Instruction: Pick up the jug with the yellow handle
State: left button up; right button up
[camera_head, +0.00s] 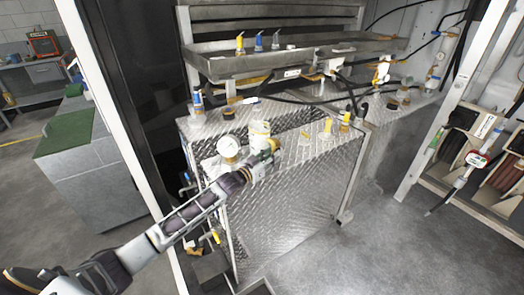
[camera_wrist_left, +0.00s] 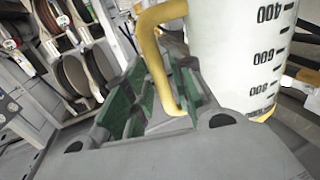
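The jug with the yellow handle (camera_head: 260,133) stands upright on the diamond-plate tank top in the head view. In the left wrist view the white jug (camera_wrist_left: 240,55) with black graduation marks fills the upper right. Its yellow handle (camera_wrist_left: 152,50) comes down between the green-padded fingers of my left gripper (camera_wrist_left: 158,95). The fingers look apart, with the handle in the gap; contact with the pads is not clear. In the head view my left gripper (camera_head: 266,160) is right at the jug's front side and hides its lower part. My right gripper is not in view.
A round white gauge (camera_head: 228,146) stands just left of the jug. Yellow caps (camera_head: 326,128) stand to the right on the tank top. A metal shelf (camera_head: 290,62) with small nozzles runs behind. Hose reels (camera_head: 460,140) are at the right, and open floor lies front right.

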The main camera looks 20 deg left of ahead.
pick_arm(q)
jog(key=shift+x, duration=0.75)
grip_shut()
